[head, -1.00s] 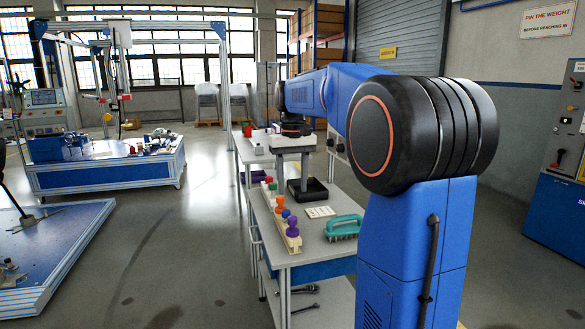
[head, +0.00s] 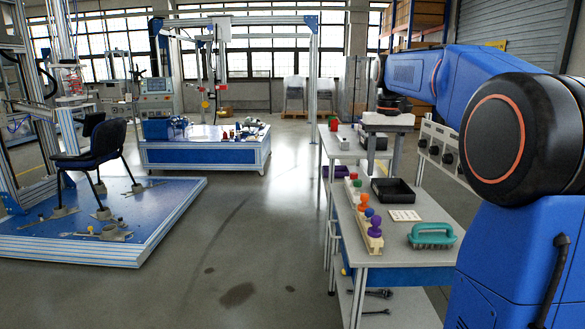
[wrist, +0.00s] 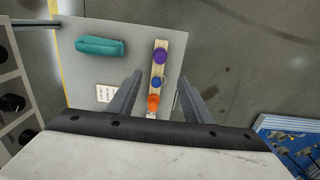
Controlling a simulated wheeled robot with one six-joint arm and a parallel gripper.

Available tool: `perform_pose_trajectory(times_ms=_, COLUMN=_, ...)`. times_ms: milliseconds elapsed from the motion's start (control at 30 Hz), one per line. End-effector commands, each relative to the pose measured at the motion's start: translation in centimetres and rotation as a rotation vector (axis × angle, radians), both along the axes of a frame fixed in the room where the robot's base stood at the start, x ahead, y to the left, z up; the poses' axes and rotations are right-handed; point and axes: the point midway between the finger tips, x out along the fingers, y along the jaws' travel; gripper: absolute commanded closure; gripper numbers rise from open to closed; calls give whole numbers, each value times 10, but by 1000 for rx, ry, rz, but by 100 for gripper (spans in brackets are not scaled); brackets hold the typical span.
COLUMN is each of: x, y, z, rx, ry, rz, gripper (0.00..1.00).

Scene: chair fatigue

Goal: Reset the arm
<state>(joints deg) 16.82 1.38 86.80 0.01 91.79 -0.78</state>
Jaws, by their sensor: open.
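My gripper (wrist: 155,98) shows in the wrist view with its two grey fingers apart and nothing between them touching either one. It is above the workbench (wrist: 90,68), over a wooden rack (wrist: 157,68) with an orange knob (wrist: 153,102), a blue knob (wrist: 156,82) and a purple knob (wrist: 160,56). In the head view my blue arm reaches out over the bench from the right. The gripper end (head: 390,122) is small there and its fingers cannot be made out.
A teal brush (head: 432,235), a white card (head: 404,215) and a black tray (head: 392,190) lie on the bench. A black chair (head: 92,150) stands on a blue platform (head: 160,215) at left. The floor between is clear.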

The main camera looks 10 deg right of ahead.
Motion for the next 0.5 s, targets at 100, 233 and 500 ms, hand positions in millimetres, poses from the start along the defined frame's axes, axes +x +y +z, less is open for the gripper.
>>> perform_pose_trajectory(times_ms=100, x=-5, y=4, z=-1, rx=-2, ry=-6, rz=5, gripper=54)
perform_pose_trajectory(times_ms=233, x=-24, y=20, z=-5, rx=-9, ry=-31, rz=23, gripper=54)
perform_pose_trajectory(times_ms=500, x=-89, y=67, z=-31, rx=-30, ry=-115, rz=84, gripper=54)
